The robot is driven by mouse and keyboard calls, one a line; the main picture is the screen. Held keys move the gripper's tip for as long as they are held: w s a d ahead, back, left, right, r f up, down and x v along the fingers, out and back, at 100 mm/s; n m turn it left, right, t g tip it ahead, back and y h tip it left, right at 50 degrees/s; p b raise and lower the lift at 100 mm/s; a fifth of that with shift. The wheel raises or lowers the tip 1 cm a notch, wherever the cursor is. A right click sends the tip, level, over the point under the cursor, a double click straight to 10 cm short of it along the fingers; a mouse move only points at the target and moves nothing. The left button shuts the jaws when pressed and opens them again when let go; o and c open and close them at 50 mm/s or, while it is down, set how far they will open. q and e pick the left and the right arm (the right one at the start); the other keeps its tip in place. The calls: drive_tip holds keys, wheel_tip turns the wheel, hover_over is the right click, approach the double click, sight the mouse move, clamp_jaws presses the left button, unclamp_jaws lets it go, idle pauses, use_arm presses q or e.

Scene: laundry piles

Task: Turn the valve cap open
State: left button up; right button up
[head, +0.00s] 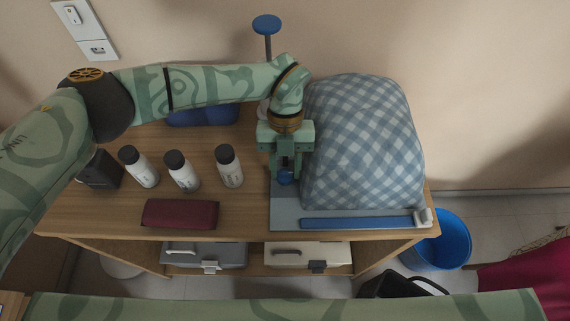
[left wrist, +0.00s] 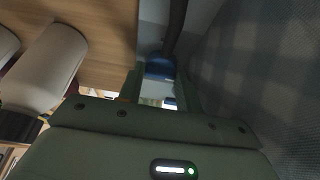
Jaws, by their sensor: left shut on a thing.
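The blue valve cap (head: 286,178) sits at the front left of a puffed blue-and-white checked bag (head: 362,145), on the bag's flat grey-blue edge (head: 285,217). My left gripper (head: 286,170) points down over the cap, its fingers shut on it. In the left wrist view the blue cap (left wrist: 160,68) shows between the fingertips, partly hidden by the gripper. The checked bag fills the right side there. My right gripper is not in view.
A pump with a blue handle (head: 267,25) stands behind my left wrist. A blue slider bar (head: 360,222) runs along the front. A blue bucket (head: 447,240) is on the floor.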

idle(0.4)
use_arm(q)
drive_tip(key=o, duration=1)
drive_tip(key=v, duration=0.7)
drive_tip(key=shift+w+r+p, duration=0.1)
drive_tip(key=shift+r+p, duration=0.2)
drive_tip(key=shift+p, duration=0.1)
drive_tip(key=shift+f, duration=0.1)
